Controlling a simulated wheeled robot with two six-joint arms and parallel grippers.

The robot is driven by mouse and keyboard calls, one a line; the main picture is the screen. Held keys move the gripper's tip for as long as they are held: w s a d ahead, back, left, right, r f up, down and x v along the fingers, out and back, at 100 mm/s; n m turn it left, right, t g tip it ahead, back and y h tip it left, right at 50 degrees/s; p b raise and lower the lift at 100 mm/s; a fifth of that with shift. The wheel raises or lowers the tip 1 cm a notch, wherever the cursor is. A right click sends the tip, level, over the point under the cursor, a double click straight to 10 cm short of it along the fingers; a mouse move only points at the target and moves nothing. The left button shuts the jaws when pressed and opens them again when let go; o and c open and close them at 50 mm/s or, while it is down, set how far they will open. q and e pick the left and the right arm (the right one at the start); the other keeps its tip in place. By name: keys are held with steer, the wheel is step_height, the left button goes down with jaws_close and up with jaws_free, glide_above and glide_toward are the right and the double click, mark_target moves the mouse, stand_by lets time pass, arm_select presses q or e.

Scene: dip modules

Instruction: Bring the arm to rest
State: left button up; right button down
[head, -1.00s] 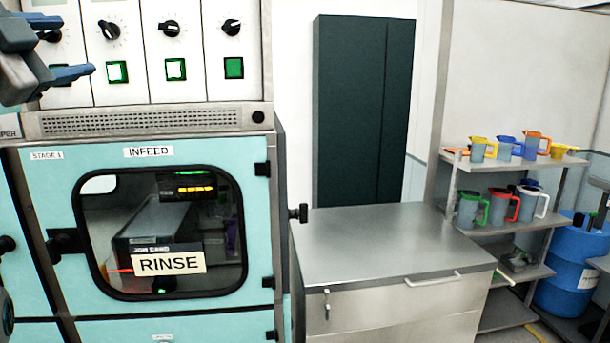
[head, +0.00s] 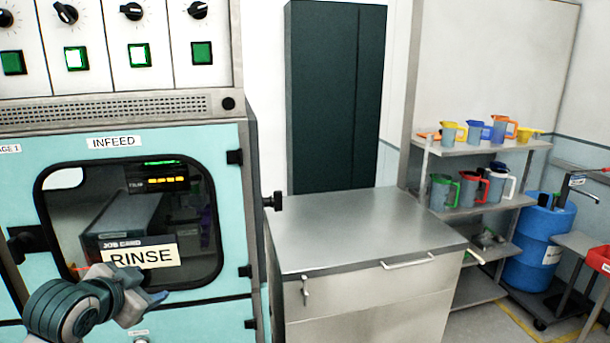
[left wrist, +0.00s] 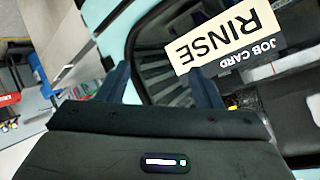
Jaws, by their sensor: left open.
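My left gripper (head: 142,287) is in the lower left of the head view, in front of the lower part of the infeed door (head: 235,290). Its two dark blue fingers stand apart in the left wrist view (left wrist: 160,88), with nothing between them. A job card reading RINSE (head: 142,257) is on the door window, just above the gripper; it shows upside down in the left wrist view (left wrist: 228,40). I cannot tell whether the gripper touches the door. My right gripper is in neither view.
The machine's panel above has knobs and green buttons (head: 138,55). A steel cabinet (head: 365,235) stands right of the machine, with a tall dark cupboard (head: 335,100) behind. A shelf rack (head: 480,210) holds several colored jugs. A blue drum (head: 540,240) stands far right.

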arm_select(q)
steer(key=s+d+f+n+g, duration=0.1)
steer(key=s+f+n+g, duration=0.1)
steer(key=s+f, duration=0.65)
steer(key=s+d+f+n+g, duration=0.15)
steer(key=s+f, duration=0.35)
steer(key=f, duration=0.7)
steer(key=s+d+f+n+g+y, duration=0.1)
steer(key=s+f+g, duration=0.1)
steer(key=s+f, duration=0.5)
steer(key=s+f+n+g+y, duration=0.1)
steer(key=s+f+n+g, duration=0.15)
steer(key=s, duration=0.85)
step_height(320, 180, down, 36)
steer(key=a+r+g+b, duration=0.1)
steer(key=a+g+b, duration=0.15)
steer(key=b, duration=0.25)
steer(key=s+f+b, duration=0.1)
steer(key=s+f, duration=0.8)
steer(key=f, duration=0.2)
steer(key=s+a+f+b, duration=0.1)
steer(key=s+f+b, duration=0.1)
steer(key=s+f, duration=0.7)
step_height(320, 180, down, 3)
steer(key=shift+a+f, duration=0.1)
steer(key=shift+a, duration=0.15)
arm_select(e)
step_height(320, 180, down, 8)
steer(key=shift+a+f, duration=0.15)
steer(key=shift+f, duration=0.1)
